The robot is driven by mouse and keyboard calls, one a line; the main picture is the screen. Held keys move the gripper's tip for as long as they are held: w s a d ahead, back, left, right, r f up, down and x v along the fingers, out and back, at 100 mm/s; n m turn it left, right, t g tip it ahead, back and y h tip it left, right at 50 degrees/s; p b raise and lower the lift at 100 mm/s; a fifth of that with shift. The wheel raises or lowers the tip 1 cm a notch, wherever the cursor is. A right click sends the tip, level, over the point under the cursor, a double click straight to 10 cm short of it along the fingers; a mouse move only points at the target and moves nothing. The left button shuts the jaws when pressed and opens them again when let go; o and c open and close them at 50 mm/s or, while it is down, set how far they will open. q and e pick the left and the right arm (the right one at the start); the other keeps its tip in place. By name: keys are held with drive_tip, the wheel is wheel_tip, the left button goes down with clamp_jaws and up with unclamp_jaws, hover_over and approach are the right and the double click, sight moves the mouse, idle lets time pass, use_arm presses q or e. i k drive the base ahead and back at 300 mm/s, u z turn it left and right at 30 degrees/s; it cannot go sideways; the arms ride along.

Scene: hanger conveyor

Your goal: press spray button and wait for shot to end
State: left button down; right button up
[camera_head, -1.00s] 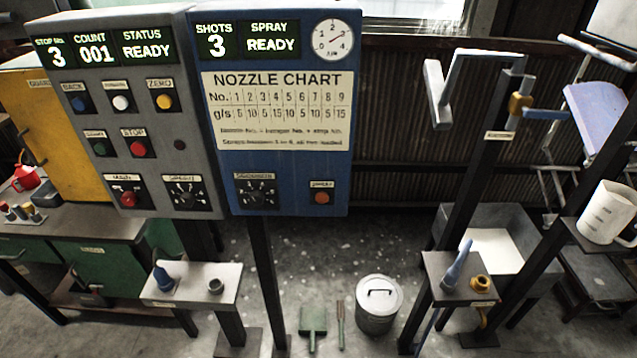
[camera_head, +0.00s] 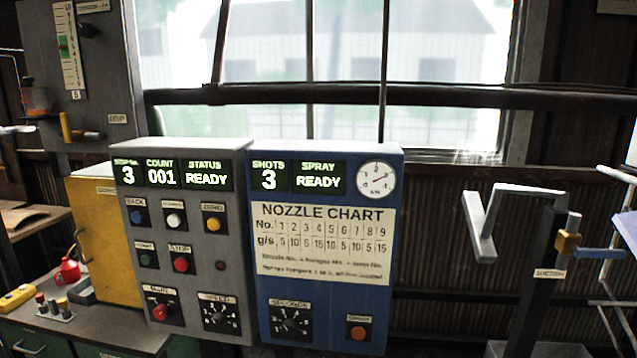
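The blue spray panel (camera_head: 325,298) stands in the middle of the view. Its orange-red spray button (camera_head: 358,333) is at the lower right, under a small label. The panel's displays read SHOTS 3 (camera_head: 269,178) and SPRAY READY (camera_head: 319,180). A round gauge (camera_head: 376,180) sits at its upper right, and a nozzle chart (camera_head: 321,243) is below. A black selector dial (camera_head: 290,322) is left of the button. Neither gripper shows in this view, so nothing is seen touching the button.
A yellow cabinet (camera_head: 103,240) and a bench with a red can (camera_head: 68,271) are at left. A grey hooked stand (camera_head: 482,225) stands at right. A window is behind.

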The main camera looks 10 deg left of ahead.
sight(357, 332)
drive_tip(key=z, duration=0.15)
drive_tip(key=k, duration=0.2)
drive_tip(key=z, duration=1.05)
drive_tip(key=k, duration=1.15)
drive_tip(key=z, duration=1)
drive_tip(key=i, duration=1.65)
drive_tip(key=u, duration=1.3)
drive_tip(key=i, duration=0.8)
drive_tip(key=u, duration=0.9)
